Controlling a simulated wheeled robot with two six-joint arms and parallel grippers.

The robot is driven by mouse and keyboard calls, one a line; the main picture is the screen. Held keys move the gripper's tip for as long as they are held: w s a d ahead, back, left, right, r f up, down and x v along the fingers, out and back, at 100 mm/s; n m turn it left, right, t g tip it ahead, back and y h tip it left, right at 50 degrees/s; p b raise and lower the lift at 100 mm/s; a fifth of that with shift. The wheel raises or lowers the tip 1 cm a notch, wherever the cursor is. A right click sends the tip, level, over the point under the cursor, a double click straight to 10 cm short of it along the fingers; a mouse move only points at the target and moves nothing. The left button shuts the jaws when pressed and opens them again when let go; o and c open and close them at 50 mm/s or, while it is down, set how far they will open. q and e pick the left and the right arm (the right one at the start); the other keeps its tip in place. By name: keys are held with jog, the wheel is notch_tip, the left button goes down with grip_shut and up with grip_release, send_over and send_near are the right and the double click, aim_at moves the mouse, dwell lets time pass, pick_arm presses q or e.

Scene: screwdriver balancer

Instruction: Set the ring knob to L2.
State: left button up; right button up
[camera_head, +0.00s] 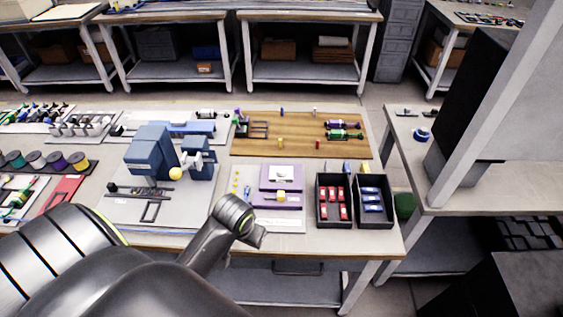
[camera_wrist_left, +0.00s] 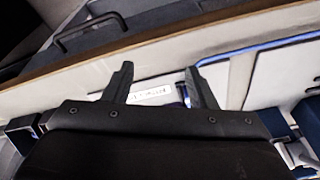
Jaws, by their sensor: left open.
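I cannot pick out a ring knob or an L2 mark for certain; the parts are too small to read. A blue machine (camera_head: 150,152) with a round yellow knob (camera_head: 176,173) stands on a grey plate at the left middle. A purple device (camera_head: 281,178) with a small yellow part sits right of it. My left arm comes in from the lower left, its end near the table's front edge, below the purple device. In the left wrist view my left gripper (camera_wrist_left: 160,80) is open and empty, with a white label (camera_wrist_left: 152,93) visible beyond and between its fingers. My right gripper is not seen.
Two black bins (camera_head: 334,222) with red and blue pieces stand right of the purple device. A wooden board (camera_head: 300,150) with tools lies behind. Spools and tools crowd the left. A side table (camera_head: 450,185) with a dark box is at right.

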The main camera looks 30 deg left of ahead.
pick_arm(q)
jog(key=shift+n+g, duration=0.3)
jog(key=shift+n, duration=0.2)
jog(key=w, duration=0.2)
jog(key=w+a, duration=0.1)
jog(key=w, duration=0.4)
jog(key=shift+w+a+r, duration=0.2)
jog(key=shift+w, duration=0.2)
jog(key=w+a+r+n+g, duration=0.1)
jog(key=w+a+r+n, duration=0.15)
jog(key=w+r, duration=0.65)
jog(key=w+a+r+n+g, duration=0.1)
jog(key=w+a+r+n, duration=0.15)
jog(key=w+r, duration=0.65)
jog(key=b, duration=0.5)
send_near(282, 169)
jog(key=shift+n+h, duration=0.3)
jog(key=shift+h, duration=0.1)
jog(key=f, duration=0.5)
jog(key=a+f+p, duration=0.1)
jog(key=f, duration=0.1)
jog(key=shift+s+f, duration=0.1)
jog(key=shift+f, duration=0.75)
jog(key=shift+c, duration=0.4)
